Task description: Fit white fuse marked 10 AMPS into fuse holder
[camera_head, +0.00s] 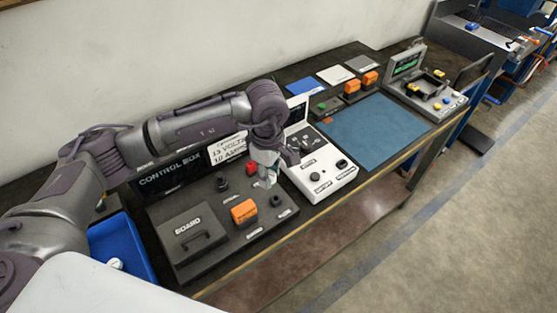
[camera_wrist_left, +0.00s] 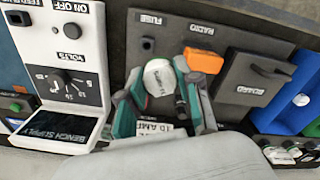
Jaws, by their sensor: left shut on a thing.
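My left gripper (camera_head: 265,182) reaches down over the control box panel, above its right part. In the left wrist view the left gripper (camera_wrist_left: 164,88) is shut on the white fuse (camera_wrist_left: 159,76), whose round pale end with faint print shows between the fingertips. A small black fuse holder (camera_wrist_left: 148,43) sits by the FUSE label, a little beyond the fuse and apart from it in the picture. In the head view the fuse holder (camera_head: 276,201) stands near the panel's front edge, right of the orange block. The fuse's lower end is hidden. My right gripper is not in view.
An orange block (camera_head: 244,211) and the BOARD cover (camera_head: 191,234) with its handle lie left of the holder. The white bench supply (camera_head: 322,172) stands close on the right. A blue tray (camera_head: 122,246) is at the left; a blue mat (camera_head: 375,131) is clear.

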